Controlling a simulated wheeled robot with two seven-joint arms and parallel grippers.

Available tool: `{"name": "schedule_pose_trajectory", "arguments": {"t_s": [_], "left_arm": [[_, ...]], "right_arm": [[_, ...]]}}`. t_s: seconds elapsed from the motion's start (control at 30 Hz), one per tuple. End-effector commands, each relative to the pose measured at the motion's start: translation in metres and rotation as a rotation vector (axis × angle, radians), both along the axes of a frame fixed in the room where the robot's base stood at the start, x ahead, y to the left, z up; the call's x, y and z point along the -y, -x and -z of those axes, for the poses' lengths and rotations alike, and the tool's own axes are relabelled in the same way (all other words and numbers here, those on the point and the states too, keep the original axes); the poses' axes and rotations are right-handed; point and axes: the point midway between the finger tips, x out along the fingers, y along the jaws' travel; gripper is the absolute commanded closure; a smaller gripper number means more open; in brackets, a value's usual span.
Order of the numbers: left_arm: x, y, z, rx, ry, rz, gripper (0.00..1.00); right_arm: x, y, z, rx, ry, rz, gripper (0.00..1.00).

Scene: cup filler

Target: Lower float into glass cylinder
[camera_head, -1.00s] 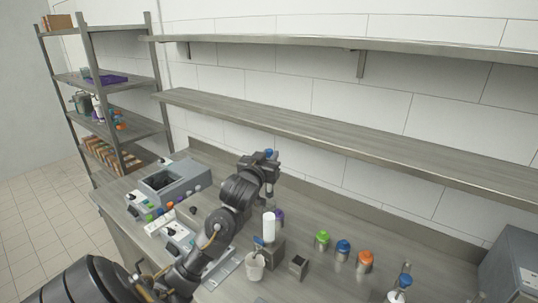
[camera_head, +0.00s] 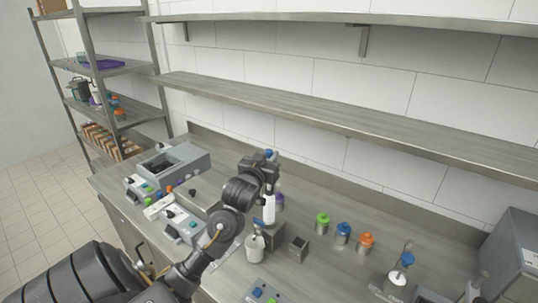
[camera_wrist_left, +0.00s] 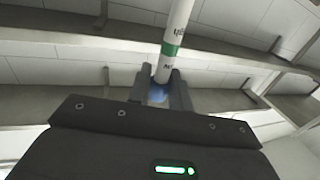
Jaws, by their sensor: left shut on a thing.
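My left gripper (camera_head: 270,162) is above the back of the bench, shut on a slim float. In the left wrist view the float (camera_wrist_left: 173,50) is a white tube with dark print, a green band and a blue end, and the blue end sits between the two fingers (camera_wrist_left: 162,88). In the head view only a small blue part (camera_head: 270,153) shows at the gripper. A white cylinder (camera_head: 268,208) shows just below the gripper; I cannot tell if it belongs to the float. I cannot clearly make out the glass cylinder. My right gripper is not in view.
A white cup (camera_head: 255,248) with a blue-topped tool, a dark block (camera_head: 299,249) and jars with green (camera_head: 323,219), blue (camera_head: 343,229) and orange (camera_head: 366,240) lids stand on the bench. Another white cup (camera_head: 397,281) is at right. A long shelf (camera_head: 330,112) overhangs behind.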

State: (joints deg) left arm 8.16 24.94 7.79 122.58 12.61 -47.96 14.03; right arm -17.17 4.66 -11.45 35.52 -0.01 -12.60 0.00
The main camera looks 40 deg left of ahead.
Motion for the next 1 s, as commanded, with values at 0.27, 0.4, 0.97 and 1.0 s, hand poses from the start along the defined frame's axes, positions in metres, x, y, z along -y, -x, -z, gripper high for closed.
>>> {"name": "schedule_pose_trajectory", "arguments": {"t_s": [0.27,0.4,0.97,1.0], "left_arm": [[0.000,0.000,0.024,-0.001,0.001,0.000,1.00],[0.000,0.000,0.034,-0.001,0.001,-0.001,1.00],[0.000,0.000,0.055,0.000,0.001,-0.001,1.00],[0.000,0.000,0.055,0.000,0.001,0.000,1.00]], "right_arm": [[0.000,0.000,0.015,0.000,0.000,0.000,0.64],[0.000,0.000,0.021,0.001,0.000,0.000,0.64],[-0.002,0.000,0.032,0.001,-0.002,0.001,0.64],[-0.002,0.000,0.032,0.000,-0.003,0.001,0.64]]}}
